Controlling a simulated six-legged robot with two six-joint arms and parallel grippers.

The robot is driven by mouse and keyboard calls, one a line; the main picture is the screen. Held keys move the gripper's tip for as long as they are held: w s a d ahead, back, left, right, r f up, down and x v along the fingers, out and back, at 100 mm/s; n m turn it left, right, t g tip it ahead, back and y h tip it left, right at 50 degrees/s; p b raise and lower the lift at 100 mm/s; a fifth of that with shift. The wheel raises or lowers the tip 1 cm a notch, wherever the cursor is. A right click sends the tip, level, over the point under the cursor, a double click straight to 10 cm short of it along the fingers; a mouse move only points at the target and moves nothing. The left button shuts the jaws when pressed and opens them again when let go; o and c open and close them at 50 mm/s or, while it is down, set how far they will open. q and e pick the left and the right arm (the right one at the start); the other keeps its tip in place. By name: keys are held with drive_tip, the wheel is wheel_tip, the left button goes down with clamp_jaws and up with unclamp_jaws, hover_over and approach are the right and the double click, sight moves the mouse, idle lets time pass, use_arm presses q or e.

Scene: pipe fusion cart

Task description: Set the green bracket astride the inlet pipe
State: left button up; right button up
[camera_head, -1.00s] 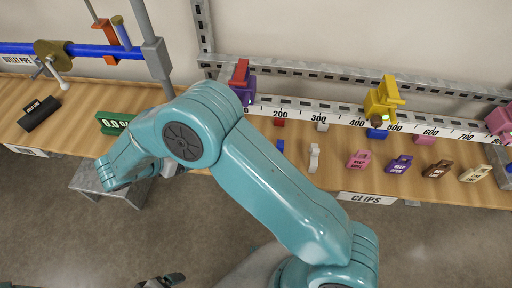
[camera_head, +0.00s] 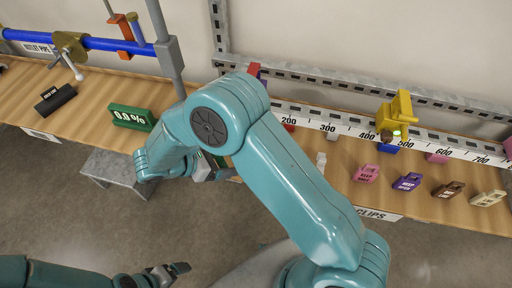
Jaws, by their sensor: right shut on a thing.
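My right gripper (camera_head: 207,170) is in the middle of the head view, partly behind my own bent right arm. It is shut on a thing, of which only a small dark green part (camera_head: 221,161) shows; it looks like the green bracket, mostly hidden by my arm. The held thing is in front of the bench's front edge. My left gripper (camera_head: 172,273) is low at the left over the floor; its opening is unclear. A blue pipe (camera_head: 105,44) runs along the back left, with a label that seems to read outlet pipe. I cannot make out an inlet pipe.
A yellow clamp (camera_head: 394,112) stands by the ruler (camera_head: 345,132). Several coloured clips lie at right, including a pink one (camera_head: 366,173). A grey stool (camera_head: 110,168) stands below.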

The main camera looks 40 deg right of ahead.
drive_tip(key=d, duration=0.5)
drive_tip(key=d+p, duration=0.1)
drive_tip(key=d, duration=0.2)
drive_tip(key=shift+s+d, duration=0.3)
drive_tip(key=shift+d+r, duration=0.1)
drive_tip(key=shift+d, duration=0.5)
drive_tip(key=f, duration=0.3)
drive_tip(key=shift+s+d, duration=0.15)
drive_tip(key=shift+d, duration=0.2)
drive_tip(key=shift+f, duration=0.2)
drive_tip(key=shift+a, duration=0.15)
drive_tip(key=shift+f, duration=0.2)
drive_tip(key=o, duration=0.9)
drive_tip(key=shift+r, duration=0.1)
